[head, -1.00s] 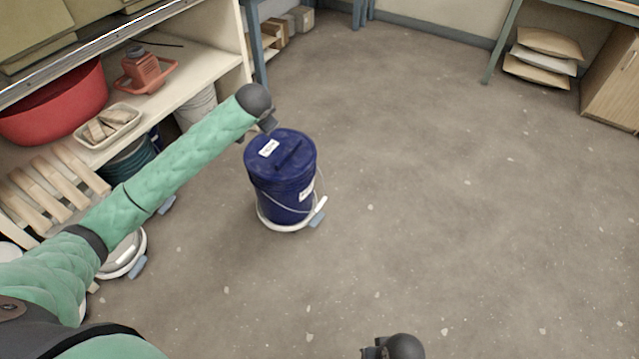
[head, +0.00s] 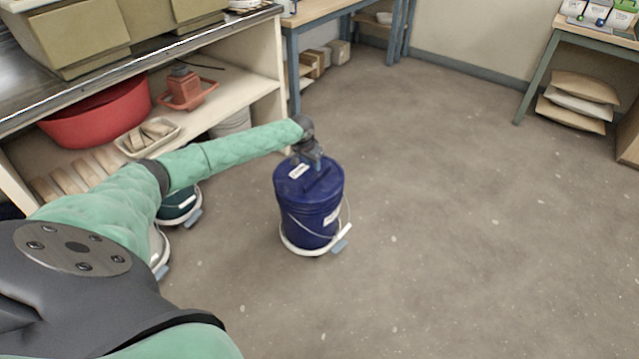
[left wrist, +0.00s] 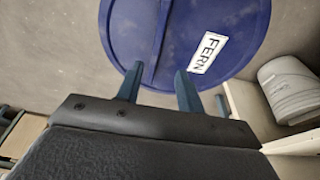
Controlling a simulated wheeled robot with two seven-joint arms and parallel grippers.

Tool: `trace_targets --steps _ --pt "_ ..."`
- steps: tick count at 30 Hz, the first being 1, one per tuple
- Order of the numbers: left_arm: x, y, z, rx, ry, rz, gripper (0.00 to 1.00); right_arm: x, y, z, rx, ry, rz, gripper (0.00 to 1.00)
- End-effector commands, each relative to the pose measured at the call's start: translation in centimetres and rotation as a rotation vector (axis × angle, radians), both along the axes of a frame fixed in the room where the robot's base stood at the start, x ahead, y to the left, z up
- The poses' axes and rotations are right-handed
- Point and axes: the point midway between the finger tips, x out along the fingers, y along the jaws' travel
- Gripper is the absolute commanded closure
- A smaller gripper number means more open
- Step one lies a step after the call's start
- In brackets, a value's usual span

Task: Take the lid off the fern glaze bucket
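The fern glaze bucket (head: 309,212) is dark blue and stands upright on a white wheeled dolly (head: 306,249) on the floor. Its blue lid (head: 325,186) is on, with a raised bar across it and a white label (left wrist: 209,53) reading "FERN". My left gripper (head: 316,163) is right above the lid, by the bar. In the left wrist view its two fingers (left wrist: 160,85) are apart, with the near end of the bar between or just beyond them. Contact with the bar cannot be told. My right gripper is not in view.
A shelf unit (head: 262,98) at the left holds a red basin (head: 100,122). Under it a dark green bucket (head: 178,205) stands on a dolly, and a white bucket (left wrist: 290,88) is behind. The floor (head: 450,230) to the right is clear.

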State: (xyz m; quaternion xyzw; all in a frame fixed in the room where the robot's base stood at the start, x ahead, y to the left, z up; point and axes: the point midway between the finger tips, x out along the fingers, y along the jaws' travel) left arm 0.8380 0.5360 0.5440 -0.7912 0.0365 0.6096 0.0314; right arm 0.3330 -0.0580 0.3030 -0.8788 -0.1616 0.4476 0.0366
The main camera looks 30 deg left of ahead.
Motion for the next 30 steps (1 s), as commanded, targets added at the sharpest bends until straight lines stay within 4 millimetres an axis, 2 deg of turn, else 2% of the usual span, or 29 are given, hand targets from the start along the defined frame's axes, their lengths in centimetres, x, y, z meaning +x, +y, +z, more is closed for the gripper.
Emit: trace_targets --steps 4,14,24,30 --pt "0.3 -0.2 -0.3 -0.009 -0.012 0.017 0.63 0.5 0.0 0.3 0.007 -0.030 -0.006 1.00" --pt "1.1 -0.4 -3.1 -0.007 -0.012 0.019 0.63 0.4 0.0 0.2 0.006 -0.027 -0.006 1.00" --pt "2.1 -1.0 -7.1 -0.007 -0.012 0.018 0.63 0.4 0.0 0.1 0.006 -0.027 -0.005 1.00" --pt "2.2 -0.9 -7.5 -0.007 -0.012 0.018 0.63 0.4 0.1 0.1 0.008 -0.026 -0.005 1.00"
